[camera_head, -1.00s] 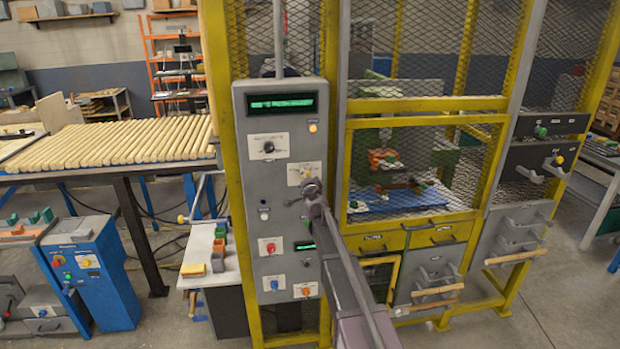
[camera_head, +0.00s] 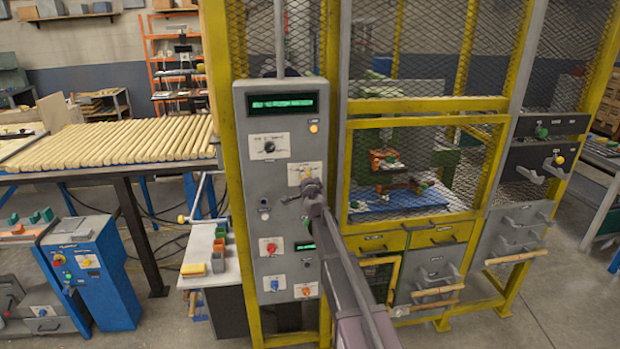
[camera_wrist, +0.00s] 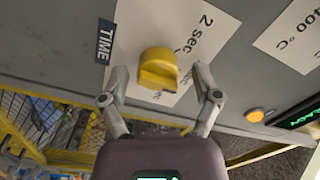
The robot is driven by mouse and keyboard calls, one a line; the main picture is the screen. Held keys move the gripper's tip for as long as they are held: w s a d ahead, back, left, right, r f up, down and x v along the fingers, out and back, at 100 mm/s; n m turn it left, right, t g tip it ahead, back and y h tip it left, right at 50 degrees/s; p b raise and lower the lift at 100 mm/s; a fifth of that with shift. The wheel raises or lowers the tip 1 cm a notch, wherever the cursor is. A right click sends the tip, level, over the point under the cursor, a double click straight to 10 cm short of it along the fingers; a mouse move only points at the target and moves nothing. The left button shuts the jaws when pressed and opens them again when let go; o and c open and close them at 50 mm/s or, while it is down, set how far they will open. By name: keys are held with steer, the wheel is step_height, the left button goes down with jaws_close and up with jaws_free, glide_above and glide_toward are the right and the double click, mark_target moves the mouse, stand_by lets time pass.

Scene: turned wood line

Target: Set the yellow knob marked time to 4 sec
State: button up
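The yellow knob (camera_wrist: 158,70) sits on a white plate beside a dark TIME label (camera_wrist: 105,41) in the wrist view. A "2 sec" mark is printed on the plate (camera_wrist: 190,35) to the right of the knob. Which mark the knob points to is not clear, and other marks are partly hidden. My gripper (camera_wrist: 160,78) is open, with one finger on each side of the knob and gaps between. In the head view, my gripper (camera_head: 311,188) is at the grey control panel (camera_head: 282,225), just below the yellow knob (camera_head: 306,171), which it partly covers.
An orange button (camera_wrist: 254,115) and a green display (camera_wrist: 300,116) are right of the knob in the wrist view. A black knob (camera_head: 269,147) is above it and a red knob (camera_head: 270,247) below it in the head view. Yellow mesh fencing flanks the panel.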

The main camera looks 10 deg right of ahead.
steer(key=shift+s+d, duration=0.1)
steer(key=shift+s, duration=0.15)
steer(key=s, duration=1.1)
steer(key=shift+s, duration=0.35)
